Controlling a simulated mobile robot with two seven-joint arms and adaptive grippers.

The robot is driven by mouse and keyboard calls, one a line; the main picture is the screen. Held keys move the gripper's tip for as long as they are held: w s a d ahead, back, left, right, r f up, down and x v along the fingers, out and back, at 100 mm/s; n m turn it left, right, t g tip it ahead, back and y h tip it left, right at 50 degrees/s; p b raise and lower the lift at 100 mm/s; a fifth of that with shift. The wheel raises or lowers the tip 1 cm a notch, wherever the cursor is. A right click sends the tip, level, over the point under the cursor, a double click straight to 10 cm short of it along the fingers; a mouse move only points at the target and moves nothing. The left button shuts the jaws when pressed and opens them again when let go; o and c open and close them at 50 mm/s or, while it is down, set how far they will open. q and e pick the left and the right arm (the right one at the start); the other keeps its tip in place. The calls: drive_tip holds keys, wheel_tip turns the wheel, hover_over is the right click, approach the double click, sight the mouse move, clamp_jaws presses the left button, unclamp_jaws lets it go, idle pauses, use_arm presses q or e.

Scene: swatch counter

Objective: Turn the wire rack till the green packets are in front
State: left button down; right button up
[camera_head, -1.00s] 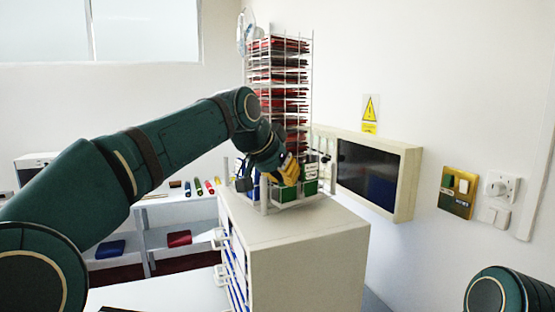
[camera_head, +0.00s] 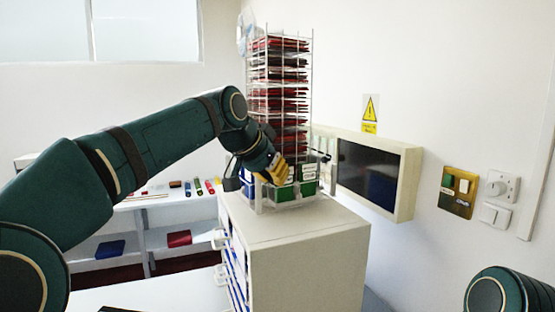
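The wire rack (camera_head: 311,95) stands upright on a pale cabinet. Its tall upper part holds many red packets (camera_head: 281,75). Green packets (camera_head: 308,188) with white labels sit low in the rack, at its front and right. Blue packets (camera_head: 248,190) show low at its left. My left gripper (camera_head: 277,172), with yellow fingers, is at the low front of the rack, just above the green packets. I cannot tell whether it touches the rack or whether its fingers are open. My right arm shows only as a link at the bottom right; its gripper is out of view.
The pale drawer cabinet (camera_head: 305,250) carries the rack. A dark screen in a cream wall housing (camera_head: 409,185) is close to the rack's right. Switches and a socket (camera_head: 502,186) are on the right wall. A white shelf (camera_head: 195,243) with coloured rolls is behind at left.

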sight(255, 177)
idle(0.3)
use_arm(q)
drive_tip(key=shift+w+a, duration=0.1)
drive_tip(key=shift+a, duration=1.15)
drive_tip(key=shift+w+a+p, duration=0.25)
drive_tip(key=shift+a+p, duration=0.15)
drive_tip(key=shift+a, duration=0.6)
drive_tip(key=shift+w+a+p, duration=0.2)
drive_tip(key=shift+a, duration=0.35)
drive_tip(key=shift+w+a+p, duration=0.2)
drive_tip(key=shift+a, duration=0.3)
